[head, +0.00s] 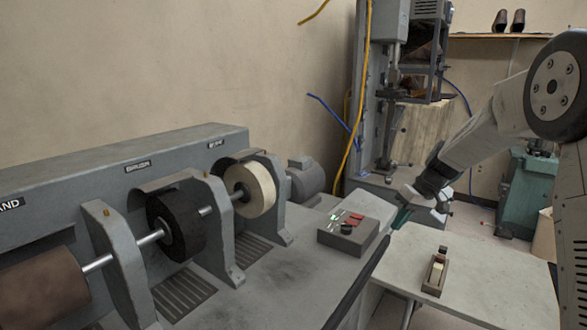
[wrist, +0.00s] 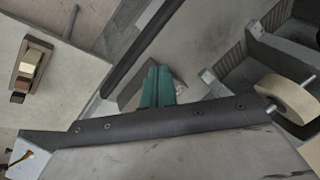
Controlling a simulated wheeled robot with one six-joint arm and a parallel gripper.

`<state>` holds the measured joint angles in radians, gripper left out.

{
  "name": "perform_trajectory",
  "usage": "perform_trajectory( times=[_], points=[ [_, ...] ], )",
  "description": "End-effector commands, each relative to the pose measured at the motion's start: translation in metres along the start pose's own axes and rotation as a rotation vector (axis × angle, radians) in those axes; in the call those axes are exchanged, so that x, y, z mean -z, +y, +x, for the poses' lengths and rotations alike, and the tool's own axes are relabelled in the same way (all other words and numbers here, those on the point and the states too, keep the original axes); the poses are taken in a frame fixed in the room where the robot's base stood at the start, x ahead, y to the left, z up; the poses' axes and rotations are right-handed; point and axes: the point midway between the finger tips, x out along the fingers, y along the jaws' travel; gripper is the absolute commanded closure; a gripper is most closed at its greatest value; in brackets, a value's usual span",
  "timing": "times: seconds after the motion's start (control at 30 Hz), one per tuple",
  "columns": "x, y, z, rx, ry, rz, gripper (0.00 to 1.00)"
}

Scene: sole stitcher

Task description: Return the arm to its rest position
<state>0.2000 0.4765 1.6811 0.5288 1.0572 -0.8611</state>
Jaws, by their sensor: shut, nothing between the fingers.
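My gripper (head: 402,216) has green fingers and hangs at the end of my outstretched arm, which enters from the right in the head view. It is near the right end of the machine bench, close to the switch box, and looks clear of both. In the wrist view the green fingers (wrist: 157,86) lie together, shut, with nothing held. My arm's upper links fill the right edge of the head view.
The grey finishing machine (head: 137,168) with its wheels stands left. A switch box (head: 345,238) sits on its bench. A pale table (head: 490,268) at right bears a small dark holder with a light block (head: 437,268). A tall machine (head: 375,90) stands behind.

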Motion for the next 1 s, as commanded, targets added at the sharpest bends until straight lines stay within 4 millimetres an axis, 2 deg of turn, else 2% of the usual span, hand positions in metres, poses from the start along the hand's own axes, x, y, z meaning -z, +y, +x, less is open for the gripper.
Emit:
perform_trajectory(
  times=[0.03,0.17,0.3,0.5,0.8,0.9,1.0],
  points=[
    [-0.015,-0.015,-0.01,-0.01,-0.024,0.038,1.0],
    [-0.062,-0.055,-0.032,-0.048,-0.099,0.158,1.0],
    [-0.123,-0.1,-0.057,-0.115,-0.168,0.278,1.0],
    [-0.209,-0.154,-0.083,-0.231,-0.218,0.4,1.0],
    [-0.325,-0.206,-0.1,-0.393,-0.192,0.45,1.0],
    [-0.35,-0.216,-0.102,-0.426,-0.162,0.417,1.0],
    [-0.363,-0.224,-0.104,-0.442,-0.121,0.386,1.0]
  ],
)
